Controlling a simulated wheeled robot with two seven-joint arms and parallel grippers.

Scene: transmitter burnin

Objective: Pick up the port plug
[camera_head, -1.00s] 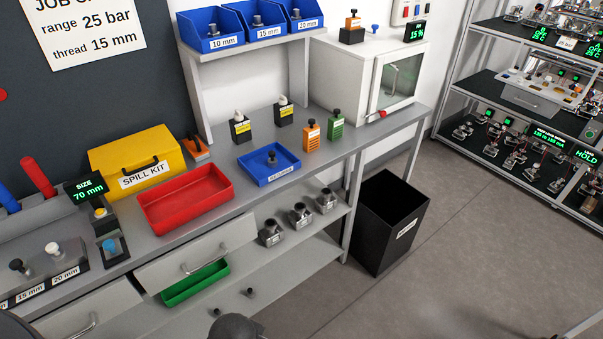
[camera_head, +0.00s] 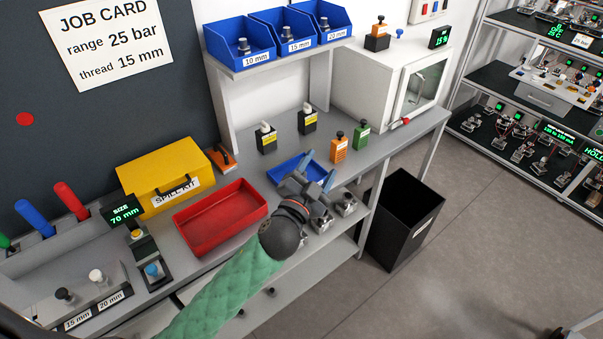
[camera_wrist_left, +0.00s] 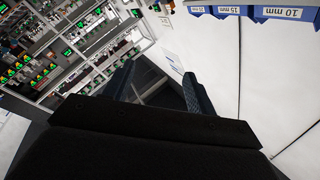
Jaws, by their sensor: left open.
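My left gripper (camera_head: 314,184) is raised over the workbench with its jaws open and empty. Its fingers show in front of the blue tray (camera_head: 284,172). In the left wrist view, the open fingers (camera_wrist_left: 158,84) have nothing between them. The small dark plug-like part seen earlier in the blue tray cannot be made out now, with the gripper in front. I cannot tell whether that part is the port plug. My right gripper is not in view.
A red tray (camera_head: 220,237) and a yellow spill kit (camera_head: 150,177) stand left of the gripper. Blue bins (camera_head: 239,54) sit on the shelf above. A black waste bin (camera_head: 391,243) stands right of the bench.

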